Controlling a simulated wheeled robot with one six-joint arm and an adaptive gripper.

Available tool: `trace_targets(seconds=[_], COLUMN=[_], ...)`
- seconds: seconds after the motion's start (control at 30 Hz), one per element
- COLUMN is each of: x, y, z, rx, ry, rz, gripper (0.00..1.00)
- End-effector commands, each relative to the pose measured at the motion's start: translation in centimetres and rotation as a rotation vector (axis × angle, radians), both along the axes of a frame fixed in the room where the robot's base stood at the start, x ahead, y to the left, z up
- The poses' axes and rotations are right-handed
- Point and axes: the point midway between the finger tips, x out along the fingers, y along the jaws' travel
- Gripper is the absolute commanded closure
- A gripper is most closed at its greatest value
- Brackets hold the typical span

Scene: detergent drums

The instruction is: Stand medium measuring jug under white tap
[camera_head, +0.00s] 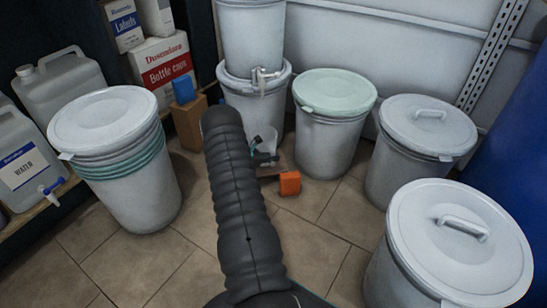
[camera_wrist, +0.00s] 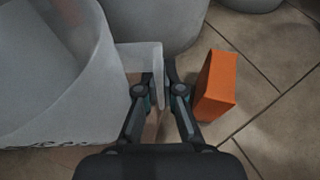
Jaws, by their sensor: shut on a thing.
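The measuring jug (camera_head: 267,136) is pale and translucent, and shows small in the head view, partly hidden by my arm and gripper. In the wrist view the jug (camera_wrist: 50,75) fills the left side, with its handle (camera_wrist: 150,60) between my fingers. My gripper (camera_wrist: 158,92) is shut on that handle; it also shows in the head view (camera_head: 264,157).
An orange block (camera_head: 290,183) lies on the tiled floor just right of my gripper. Lidded drums stand on both sides, including one with a green lid (camera_head: 335,92). A water container with a blue tap (camera_head: 52,190) is at left.

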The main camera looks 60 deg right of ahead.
Motion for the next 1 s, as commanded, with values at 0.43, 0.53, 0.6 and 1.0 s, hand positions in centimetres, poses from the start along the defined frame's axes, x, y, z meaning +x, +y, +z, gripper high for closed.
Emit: trace_targets(seconds=[0.43, 0.53, 0.6, 1.0], x=[0.03, 0.00, 0.00, -0.01], y=[-0.02, -0.02, -0.01, 0.00], z=[-0.72, -0.70, -0.71, -0.72], rx=[0.000, 0.000, 0.000, 0.000], ry=[-0.001, 0.000, 0.000, 0.000], rz=[0.000, 0.000, 0.000, 0.000], gripper=[1.00, 1.00, 1.00, 0.81])
